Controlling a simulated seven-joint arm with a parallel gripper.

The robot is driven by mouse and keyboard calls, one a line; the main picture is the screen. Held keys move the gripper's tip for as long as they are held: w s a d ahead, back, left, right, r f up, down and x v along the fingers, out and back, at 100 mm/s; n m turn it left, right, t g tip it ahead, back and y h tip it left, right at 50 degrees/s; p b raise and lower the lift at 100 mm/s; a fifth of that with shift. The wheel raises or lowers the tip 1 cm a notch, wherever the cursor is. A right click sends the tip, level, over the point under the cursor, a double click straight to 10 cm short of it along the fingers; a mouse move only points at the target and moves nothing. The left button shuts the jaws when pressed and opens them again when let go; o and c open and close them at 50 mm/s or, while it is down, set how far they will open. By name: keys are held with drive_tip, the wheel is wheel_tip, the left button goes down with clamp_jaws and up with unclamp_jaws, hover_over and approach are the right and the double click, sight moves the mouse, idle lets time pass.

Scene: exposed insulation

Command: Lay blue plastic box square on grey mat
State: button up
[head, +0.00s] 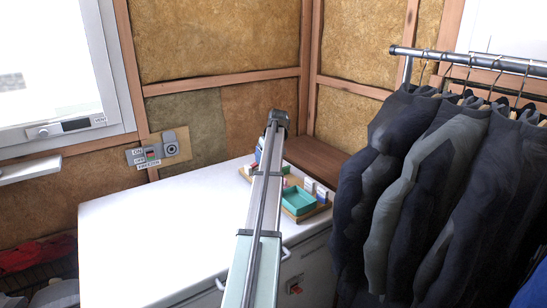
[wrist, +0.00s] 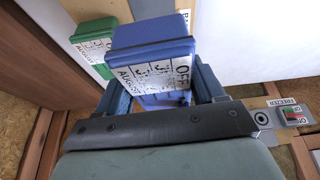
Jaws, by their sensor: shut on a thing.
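My gripper (wrist: 160,84) is shut on the blue plastic box (wrist: 150,38), with a dark blue finger on either side of it. The box has white printed labels reading AUGUST and OFF on the side facing the wrist camera. In the head view my arm reaches over the white freezer top and largely hides the gripper. A small blue patch (head: 258,154) shows left of the arm there; I cannot tell if it is the held box.
A green box (wrist: 93,45) stands close left of the held box in the wrist view. A wooden tray (head: 318,211) with a teal open box (head: 297,201) lies right of my arm. Dark jackets (head: 425,190) hang at right. The freezer top (head: 160,215) is clear at left.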

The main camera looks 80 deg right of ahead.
drive_tip(key=shift+d+f, duration=0.1)
drive_tip(key=shift+f, duration=3.6)
drive_tip(key=shift+f, duration=0.2)
drive_tip(key=o, duration=1.3)
drive_tip(key=shift+o, duration=0.4)
drive_tip(key=shift+r, duration=3.45)
